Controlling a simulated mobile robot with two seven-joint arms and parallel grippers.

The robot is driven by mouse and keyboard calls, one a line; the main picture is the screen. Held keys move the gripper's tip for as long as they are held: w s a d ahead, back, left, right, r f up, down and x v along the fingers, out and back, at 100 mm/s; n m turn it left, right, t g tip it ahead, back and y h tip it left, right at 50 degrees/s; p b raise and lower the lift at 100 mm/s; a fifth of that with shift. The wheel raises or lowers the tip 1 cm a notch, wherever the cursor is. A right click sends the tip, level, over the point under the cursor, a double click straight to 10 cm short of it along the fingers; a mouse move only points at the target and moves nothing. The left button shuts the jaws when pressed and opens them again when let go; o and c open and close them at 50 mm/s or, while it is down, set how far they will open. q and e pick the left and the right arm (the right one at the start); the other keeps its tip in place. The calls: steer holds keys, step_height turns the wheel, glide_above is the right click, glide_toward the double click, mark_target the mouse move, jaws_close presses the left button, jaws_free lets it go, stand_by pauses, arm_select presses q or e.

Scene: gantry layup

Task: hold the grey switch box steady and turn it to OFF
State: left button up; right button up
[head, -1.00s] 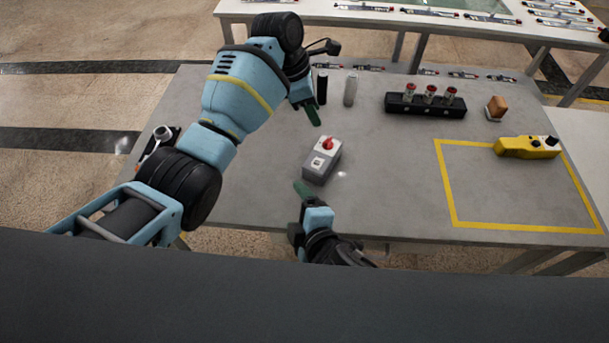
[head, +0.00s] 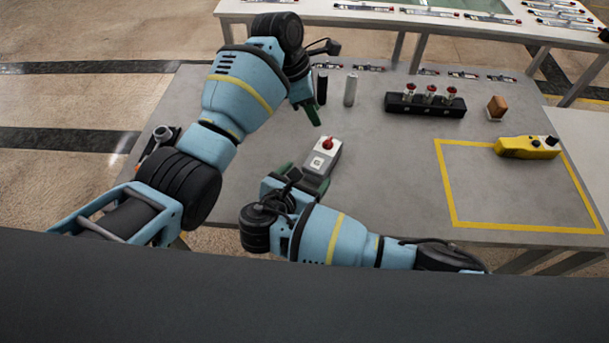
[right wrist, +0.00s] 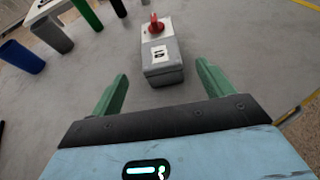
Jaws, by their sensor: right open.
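The grey switch box (head: 322,160) lies on the table, with a red knob (head: 328,143) on a white plate at its far end and a dark-marked white label. I cannot read the knob's setting. My right gripper (head: 302,178) is open at the box's near end. In the right wrist view the box (right wrist: 163,63) lies ahead, between the lines of the two green fingers (right wrist: 162,72), with gaps on both sides. My left gripper (head: 309,111) is above and left of the box, apart from it.
A dark cylinder (head: 321,89) and a light grey cylinder (head: 350,89) stand behind the box. The yellow-taped area is mostly clear.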

mark_target(315, 166)
steer(key=shift+w+d, duration=0.1)
steer(key=shift+w, duration=0.05)
steer(key=shift+x, duration=3.8)
